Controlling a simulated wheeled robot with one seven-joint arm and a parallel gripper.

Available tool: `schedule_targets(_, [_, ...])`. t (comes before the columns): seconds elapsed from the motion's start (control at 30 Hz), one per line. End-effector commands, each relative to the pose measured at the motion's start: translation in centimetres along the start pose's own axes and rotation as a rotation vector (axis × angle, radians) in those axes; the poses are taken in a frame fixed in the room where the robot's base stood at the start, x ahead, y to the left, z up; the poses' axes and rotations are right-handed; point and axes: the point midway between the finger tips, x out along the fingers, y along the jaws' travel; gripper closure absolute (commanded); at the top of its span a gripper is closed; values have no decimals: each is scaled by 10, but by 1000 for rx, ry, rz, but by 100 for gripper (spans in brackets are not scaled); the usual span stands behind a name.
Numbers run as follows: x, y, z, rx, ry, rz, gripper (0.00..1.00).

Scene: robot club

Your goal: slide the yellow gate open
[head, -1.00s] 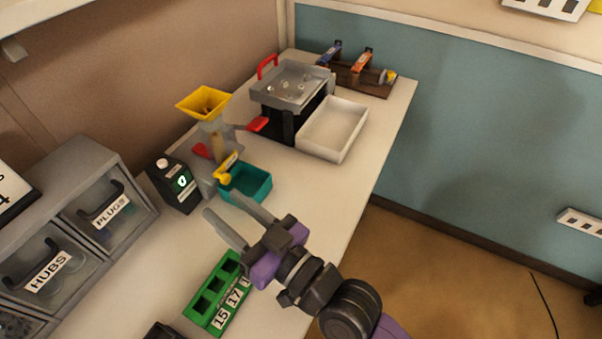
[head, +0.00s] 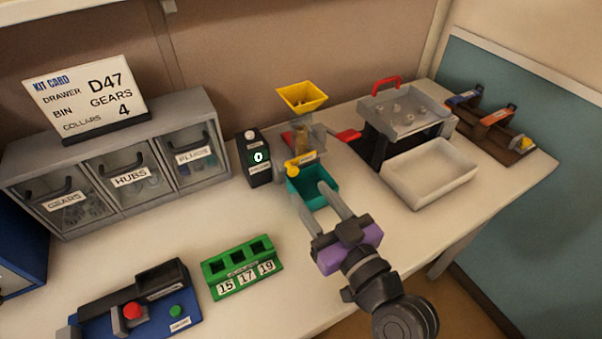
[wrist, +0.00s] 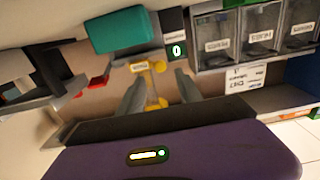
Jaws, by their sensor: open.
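The yellow gate (head: 303,158) is a small labelled slide with a round knob, low on the front of the dispenser, just above a teal tray (head: 318,184). Its knob also shows in the wrist view (wrist: 158,67), between my fingers in the picture. The dispenser has a clear body (head: 304,136) and a yellow hopper (head: 302,96) on top. My gripper (head: 307,190) is open and empty, with its fingers pointing towards the dispenser across the teal tray. I cannot tell the exact gap between fingertips and knob. Part of the tray is hidden behind the fingers.
A black counter box (head: 259,165) reading 0 stands left of the dispenser. A white tray (head: 430,198) and a grey-topped machine with red handles (head: 404,110) stand right. Drawers (head: 131,176) are at the back left. A green numbered rack (head: 241,268) and blue control box (head: 140,308) lie in front.

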Motion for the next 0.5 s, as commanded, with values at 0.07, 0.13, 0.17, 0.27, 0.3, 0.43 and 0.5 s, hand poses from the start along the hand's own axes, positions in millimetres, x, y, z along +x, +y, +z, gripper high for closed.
schedule_targets(0.07, [12, 0, -3, 0, 1, -1, 58])
schedule_targets(0.13, [23, 0, -4, 0, 2, -1, 58])
schedule_targets(0.17, [28, 0, -4, -1, 1, -2, 58])
schedule_targets(0.27, [43, 0, -3, -1, 1, 0, 58])
schedule_targets(0.3, [48, 0, -3, 0, 1, 0, 58])
schedule_targets(0.43, [62, 0, -2, 1, 2, 0, 58])
schedule_targets(0.5, [66, 0, -2, 1, 1, 0, 58])
